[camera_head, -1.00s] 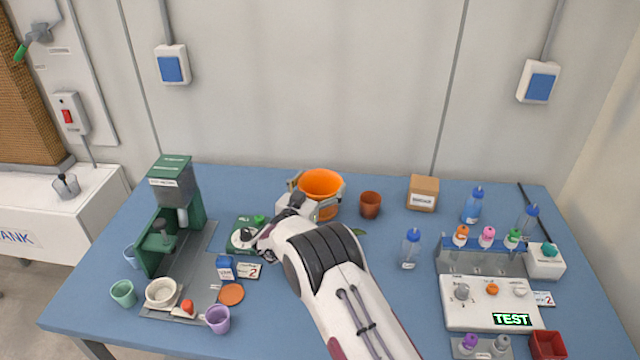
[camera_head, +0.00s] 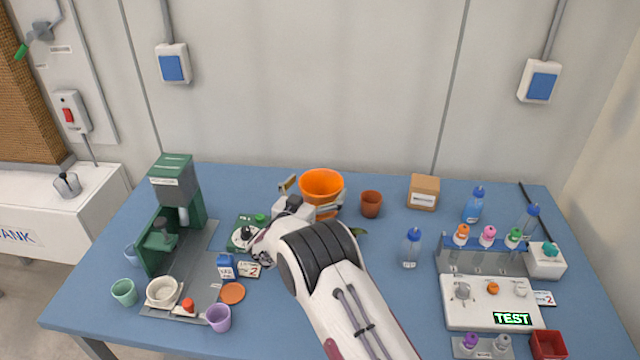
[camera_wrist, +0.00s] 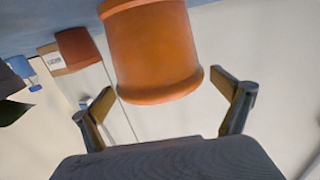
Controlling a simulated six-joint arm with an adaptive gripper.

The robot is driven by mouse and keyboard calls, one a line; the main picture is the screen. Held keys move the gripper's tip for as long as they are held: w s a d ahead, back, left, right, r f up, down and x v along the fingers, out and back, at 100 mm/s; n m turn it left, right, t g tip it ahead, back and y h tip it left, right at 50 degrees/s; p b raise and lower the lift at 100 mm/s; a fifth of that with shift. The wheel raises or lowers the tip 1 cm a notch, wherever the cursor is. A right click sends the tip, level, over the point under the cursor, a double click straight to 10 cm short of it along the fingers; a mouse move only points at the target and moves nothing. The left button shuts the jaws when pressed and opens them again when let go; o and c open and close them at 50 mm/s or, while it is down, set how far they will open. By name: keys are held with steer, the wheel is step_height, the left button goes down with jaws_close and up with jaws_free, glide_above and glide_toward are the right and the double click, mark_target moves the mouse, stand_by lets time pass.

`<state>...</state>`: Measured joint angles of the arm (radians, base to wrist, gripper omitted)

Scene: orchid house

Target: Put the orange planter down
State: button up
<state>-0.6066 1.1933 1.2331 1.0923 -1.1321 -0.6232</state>
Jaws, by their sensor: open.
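The orange planter (camera_head: 322,184) stands upright on the blue table towards the back, left of a small terracotta pot. My gripper (camera_head: 310,196) is just in front of it with the jaws spread wide. In the wrist view the planter (camera_wrist: 152,50) appears upside down, beyond and between the open fingers of my gripper (camera_wrist: 168,105). There is a gap between the fingers and the planter there, and nothing is held. The lower front of the planter is partly hidden by my gripper in the head view.
The terracotta pot (camera_head: 371,204) and a cardboard box (camera_head: 423,192) stand right of the planter. A green machine (camera_head: 176,205) is at the left. A blue-capped bottle (camera_head: 411,248) and a control box (camera_head: 490,303) are at the right. The back left of the table (camera_head: 250,190) is clear.

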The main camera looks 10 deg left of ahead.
steer(key=v, duration=1)
steer(key=shift+w, duration=0.1)
stand_by(0.7)
